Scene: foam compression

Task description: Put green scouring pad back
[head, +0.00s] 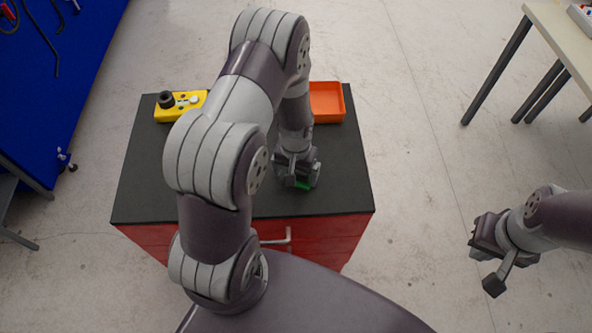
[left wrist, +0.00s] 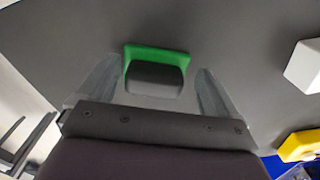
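The green scouring pad (left wrist: 155,55) lies on the dark top of the cabinet, with a dark grey block-like part (left wrist: 154,79) on its near side in the left wrist view. In the head view only a sliver of green (head: 301,186) shows under my left gripper (head: 298,183). In the left wrist view my left gripper (left wrist: 157,88) is open, with one finger on each side of the pad and a gap at both sides. My right gripper (head: 484,255) hangs open and empty over the floor at the right, away from the cabinet.
An orange tray (head: 326,118) sits at the cabinet's back right, partly behind my arm. A yellow box with knobs (head: 180,117) sits at the back left. A white block (left wrist: 304,66) shows in the left wrist view. The front right of the dark top (head: 345,190) is clear.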

